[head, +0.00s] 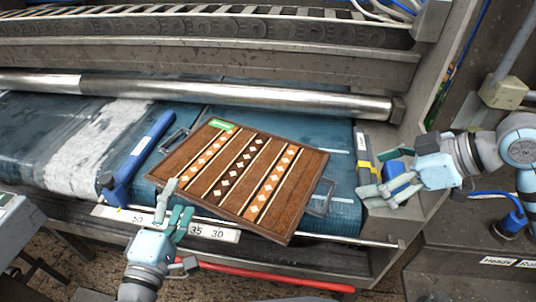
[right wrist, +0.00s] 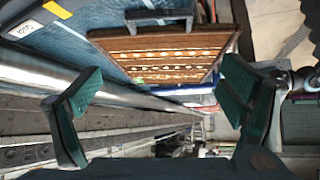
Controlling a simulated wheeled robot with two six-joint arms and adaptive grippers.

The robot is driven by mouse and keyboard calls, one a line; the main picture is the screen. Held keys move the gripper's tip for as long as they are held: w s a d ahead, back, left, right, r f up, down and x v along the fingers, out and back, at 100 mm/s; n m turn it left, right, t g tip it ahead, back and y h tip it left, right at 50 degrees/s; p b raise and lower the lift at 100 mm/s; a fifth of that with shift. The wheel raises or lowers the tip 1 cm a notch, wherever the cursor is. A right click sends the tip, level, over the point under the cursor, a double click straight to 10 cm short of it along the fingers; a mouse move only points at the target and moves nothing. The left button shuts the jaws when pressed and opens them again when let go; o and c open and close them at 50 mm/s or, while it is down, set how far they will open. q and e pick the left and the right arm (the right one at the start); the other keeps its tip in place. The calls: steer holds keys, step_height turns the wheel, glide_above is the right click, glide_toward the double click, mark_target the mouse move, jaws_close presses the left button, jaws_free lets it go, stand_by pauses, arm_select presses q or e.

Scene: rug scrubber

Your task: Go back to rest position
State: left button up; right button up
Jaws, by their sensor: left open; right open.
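A brown patterned rug board (head: 240,170) with a handle at each end lies tilted on the blue belt. My left gripper (head: 176,207) is open at the near edge of the belt, close to the board's near left corner; I cannot tell if they touch. My right gripper (head: 385,190) is open and empty to the right of the board, apart from it, near the belt's right end. In the right wrist view the board (right wrist: 170,55) shows beyond the open fingers of my right gripper (right wrist: 160,100), with nothing between them.
A blue bar (head: 148,150) lies left of the board on the belt (head: 180,108). A yellow and grey tool (head: 365,150) stands at the right. A metal roller (head: 240,95) crosses behind, and a red bar (head: 270,277) runs along the front below a numbered strip (head: 125,215).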

steer(key=v, duration=0.4)
steer(key=shift+a, duration=0.15)
